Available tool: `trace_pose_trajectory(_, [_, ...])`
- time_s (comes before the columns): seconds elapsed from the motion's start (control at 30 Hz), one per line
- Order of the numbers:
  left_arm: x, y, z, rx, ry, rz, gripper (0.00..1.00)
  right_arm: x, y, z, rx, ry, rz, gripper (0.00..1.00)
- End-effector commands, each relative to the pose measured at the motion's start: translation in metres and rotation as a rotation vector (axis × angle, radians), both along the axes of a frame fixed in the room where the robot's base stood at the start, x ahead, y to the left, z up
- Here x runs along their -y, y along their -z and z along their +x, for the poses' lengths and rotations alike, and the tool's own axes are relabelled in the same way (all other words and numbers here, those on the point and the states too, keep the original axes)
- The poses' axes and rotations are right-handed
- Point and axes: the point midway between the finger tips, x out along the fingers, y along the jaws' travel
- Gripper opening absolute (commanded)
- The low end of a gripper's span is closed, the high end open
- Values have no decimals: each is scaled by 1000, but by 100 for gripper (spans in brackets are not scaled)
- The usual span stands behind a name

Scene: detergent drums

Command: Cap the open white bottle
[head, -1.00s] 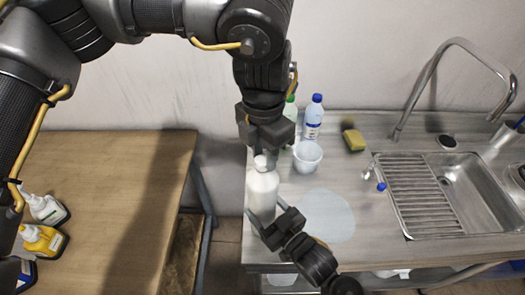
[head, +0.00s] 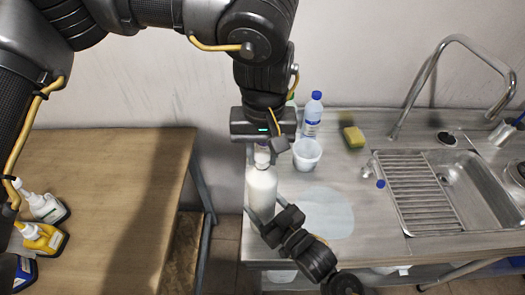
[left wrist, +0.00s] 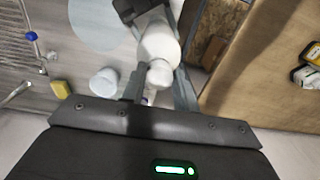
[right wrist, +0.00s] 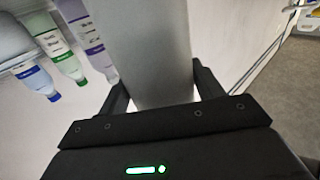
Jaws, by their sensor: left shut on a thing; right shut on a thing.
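The white bottle (head: 262,190) stands upright at the left edge of the sink counter. My right gripper (head: 268,222) is shut on its body from the front; the bottle's pale side (right wrist: 150,50) fills the space between the fingers in the right wrist view. A small white cap (head: 262,158) is at the bottle's top, and my left gripper (head: 264,148) is shut on it from above. In the left wrist view the cap (left wrist: 160,72) lines up with the bottle (left wrist: 158,42) between the fingers. Whether the cap is seated on the thread cannot be told.
A white cup (head: 307,154), a blue-capped bottle (head: 312,115) and a yellow sponge (head: 353,138) stand behind and to the right. The sink (head: 465,185) is at the right. A wooden table (head: 110,210) with several bottles is at the left, across a gap.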

Motion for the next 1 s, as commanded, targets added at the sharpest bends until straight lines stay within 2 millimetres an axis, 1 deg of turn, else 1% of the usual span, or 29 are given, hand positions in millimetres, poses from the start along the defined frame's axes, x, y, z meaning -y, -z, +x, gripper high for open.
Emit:
trace_pose_trajectory(0.07, [1,-1,0,0,-1,-1,9,0,0,0,-1,0,-1,2])
trace_pose_trajectory(0.1, [0,0,0,0,-2,-1,35,0,0,0,-1,0,-1,2])
trace_pose_trajectory(0.23, [0,0,0,0,-3,-1,51,0,0,0,-1,0,-1,2])
trace_pose_trajectory(0.57, [0,-2,0,0,-5,-1,51,0,0,0,-1,0,-1,2])
trace_pose_trajectory(0.67, [0,-9,1,2,-5,-1,51,0,0,0,-1,0,-1,2])
trace_pose_trajectory(0.9, [0,-39,1,3,-6,-1,51,0,0,0,-1,0,-1,2])
trace_pose_trajectory(1.0, [0,-45,0,0,-5,0,51,0,0,0,-1,0,-1,2])
